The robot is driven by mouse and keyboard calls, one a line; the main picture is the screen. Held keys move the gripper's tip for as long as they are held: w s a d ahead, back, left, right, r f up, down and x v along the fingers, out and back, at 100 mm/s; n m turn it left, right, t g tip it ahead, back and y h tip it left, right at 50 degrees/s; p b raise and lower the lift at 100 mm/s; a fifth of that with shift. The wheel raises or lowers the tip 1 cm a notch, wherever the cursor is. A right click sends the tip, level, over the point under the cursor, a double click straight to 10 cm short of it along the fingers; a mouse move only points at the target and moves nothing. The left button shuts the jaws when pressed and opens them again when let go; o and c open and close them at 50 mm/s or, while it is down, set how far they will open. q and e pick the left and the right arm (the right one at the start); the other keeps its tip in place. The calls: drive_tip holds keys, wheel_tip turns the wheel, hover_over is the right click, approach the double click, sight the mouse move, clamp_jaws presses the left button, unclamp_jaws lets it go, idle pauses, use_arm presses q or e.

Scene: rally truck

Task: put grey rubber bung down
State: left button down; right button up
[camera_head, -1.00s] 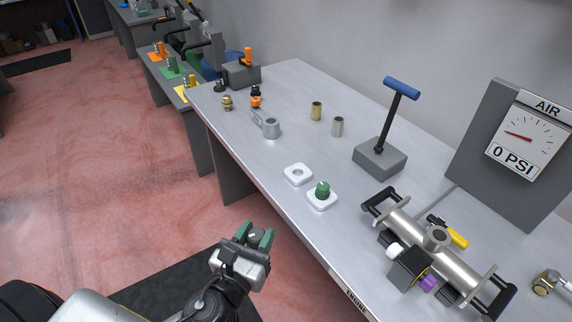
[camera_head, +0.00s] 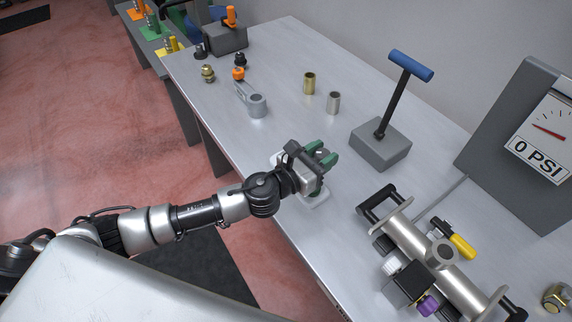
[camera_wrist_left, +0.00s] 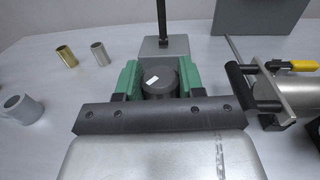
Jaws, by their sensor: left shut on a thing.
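My left gripper (camera_head: 322,158) reaches over the workbench from the left. In the left wrist view its green fingers (camera_wrist_left: 159,82) are shut on the grey rubber bung (camera_wrist_left: 158,84), a dark round piece with a small white mark. In the head view the bung is mostly hidden by the gripper. The green-topped piece seen there earlier is mostly hidden behind the hand. I cannot tell whether the bung touches anything below. My right gripper is not in view.
A grey block with a blue T-handle (camera_head: 381,144) stands just beyond the gripper. A steel pipe assembly with black handles (camera_head: 425,250) lies to the right. Brass (camera_head: 309,84) and steel (camera_head: 333,103) sleeves and a grey ring bracket (camera_head: 256,106) stand farther back. Bench between them is clear.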

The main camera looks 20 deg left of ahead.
use_arm(q)
drive_tip(key=shift+m+g+h, duration=0.4)
drive_tip(key=shift+m+h, duration=0.1)
drive_tip(key=shift+h, duration=0.1)
drive_tip(key=w+a+f+b, duration=0.1)
drive_tip(key=w+a+f, duration=0.1)
drive_tip(key=a, duration=0.1)
drive_tip(key=w+a+f+b, duration=0.2)
drive_tip(key=w+a, duration=0.1)
drive_tip(key=a, duration=0.1)
drive_tip(key=w+a+f+b, duration=0.1)
drive_tip(key=w+a+f, duration=0.1)
drive_tip(key=a, duration=0.1)
drive_tip(key=shift+w+a+f+b, duration=0.15)
drive_tip(key=shift+a+f+b, duration=0.1)
drive_tip(key=shift+f+b, duration=0.05)
wheel_tip(320, 180, down, 4)
drive_tip(key=shift+f, duration=0.1)
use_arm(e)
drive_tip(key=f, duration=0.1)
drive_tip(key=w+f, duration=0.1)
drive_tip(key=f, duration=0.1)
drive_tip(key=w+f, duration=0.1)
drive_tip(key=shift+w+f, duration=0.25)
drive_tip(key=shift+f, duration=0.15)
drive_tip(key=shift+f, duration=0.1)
